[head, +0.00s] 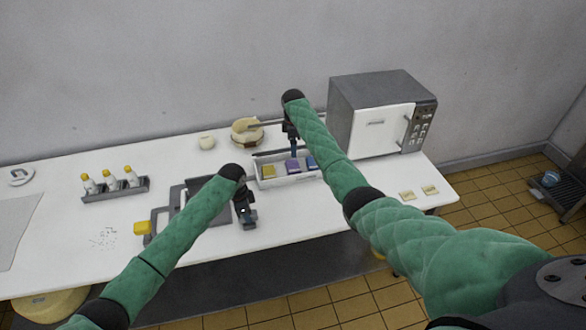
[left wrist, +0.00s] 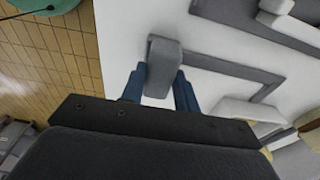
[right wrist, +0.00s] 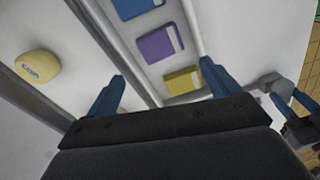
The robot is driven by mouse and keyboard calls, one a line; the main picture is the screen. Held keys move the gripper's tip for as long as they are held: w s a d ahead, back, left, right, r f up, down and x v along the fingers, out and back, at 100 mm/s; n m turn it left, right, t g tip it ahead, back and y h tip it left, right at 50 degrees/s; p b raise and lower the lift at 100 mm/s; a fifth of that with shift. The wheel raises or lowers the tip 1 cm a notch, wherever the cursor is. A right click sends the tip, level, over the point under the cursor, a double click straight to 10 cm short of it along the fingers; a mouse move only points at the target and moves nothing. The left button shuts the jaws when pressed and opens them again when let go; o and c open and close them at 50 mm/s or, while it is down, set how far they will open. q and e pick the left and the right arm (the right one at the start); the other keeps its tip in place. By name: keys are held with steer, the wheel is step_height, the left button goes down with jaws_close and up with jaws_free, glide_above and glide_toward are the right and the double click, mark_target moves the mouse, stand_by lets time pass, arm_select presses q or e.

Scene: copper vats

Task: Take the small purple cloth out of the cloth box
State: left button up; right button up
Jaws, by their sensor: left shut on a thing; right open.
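The cloth box (head: 290,182) is a pale open tray in the middle of the table. It holds a yellow cloth (head: 268,170), the small purple cloth (head: 292,166) and a blue cloth (head: 311,162) in a row. The purple cloth shows in the right wrist view (right wrist: 160,43) between the other two. My right gripper (head: 293,145) is over the box, open and empty; its fingers (right wrist: 162,88) are apart and not on the cloth. My left gripper (head: 247,218) is shut on a grey handle (left wrist: 164,62) of a grey frame, left of the box.
A microwave-like white and grey appliance (head: 375,115) stands right of the box. A round pale pot (head: 246,130) and a small yellowish round (head: 207,142) stand behind. A bottle rack (head: 115,190) is at left. Table's front right is mostly clear.

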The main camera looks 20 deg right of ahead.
mark_target(293, 165)
step_height(293, 165, down, 12)
steer(key=shift+n, duration=1.2)
steer(key=shift+c, duration=0.2)
steer(key=c, duration=0.7)
